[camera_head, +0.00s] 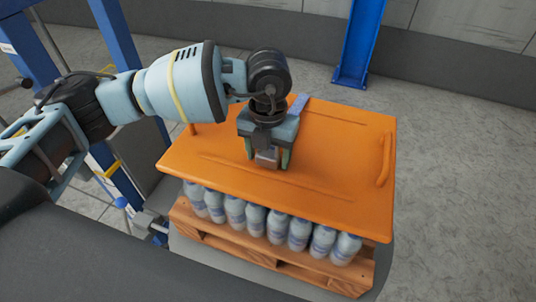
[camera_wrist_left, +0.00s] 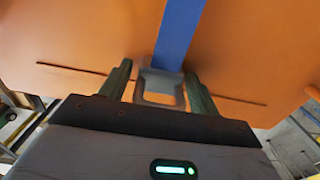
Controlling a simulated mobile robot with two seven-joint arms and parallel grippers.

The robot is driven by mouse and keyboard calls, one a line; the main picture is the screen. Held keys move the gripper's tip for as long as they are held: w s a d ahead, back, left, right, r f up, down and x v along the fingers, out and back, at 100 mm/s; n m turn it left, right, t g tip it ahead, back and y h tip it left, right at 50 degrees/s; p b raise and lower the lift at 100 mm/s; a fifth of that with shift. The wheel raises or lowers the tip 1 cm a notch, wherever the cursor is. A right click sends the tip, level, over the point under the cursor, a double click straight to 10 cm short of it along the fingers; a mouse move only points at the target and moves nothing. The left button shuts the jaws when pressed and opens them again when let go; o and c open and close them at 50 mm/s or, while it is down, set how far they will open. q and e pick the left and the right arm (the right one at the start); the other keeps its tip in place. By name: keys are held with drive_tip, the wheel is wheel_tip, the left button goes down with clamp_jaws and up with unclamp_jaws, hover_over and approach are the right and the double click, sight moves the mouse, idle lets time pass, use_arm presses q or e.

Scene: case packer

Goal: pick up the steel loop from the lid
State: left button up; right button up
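The steel loop (camera_wrist_left: 144,94) is a grey rectangular ring at the end of a blue strap (camera_wrist_left: 176,35) in the left wrist view. The orange lid (camera_head: 340,150) lies below it; the strap also shows behind my arm in the head view. My left gripper (camera_head: 267,158) points down over the middle of the lid. In the left wrist view its two dark green fingers (camera_wrist_left: 158,84) stand apart on either side of the loop, with narrow gaps; the right gap is very small. Whether the fingertips touch the lid is unclear. My right gripper is not in view.
The lid covers several white and blue bottles (camera_head: 256,220) on a wooden pallet (camera_head: 270,257). A raised orange handle (camera_head: 385,160) stands at the lid's right end. A blue post (camera_head: 360,45) rises behind; blue framework (camera_head: 120,50) stands at left. Grey floor is clear at right.

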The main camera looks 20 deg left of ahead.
sight(267, 156)
use_arm(q)
drive_tip(key=c, duration=0.9)
drive_tip(key=shift+r, duration=0.5)
drive_tip(key=r, duration=0.2)
drive_tip(key=shift+s+r, duration=0.3)
drive_tip(key=shift+s, duration=0.1)
drive_tip(key=s, duration=0.5)
drive_tip(key=s+r, duration=0.1)
drive_tip(key=s, duration=0.4)
drive_tip(key=s+a, duration=0.1)
drive_tip(key=s, duration=0.4)
drive_tip(key=shift+s+r, duration=0.1)
drive_tip(key=shift+r, duration=0.1)
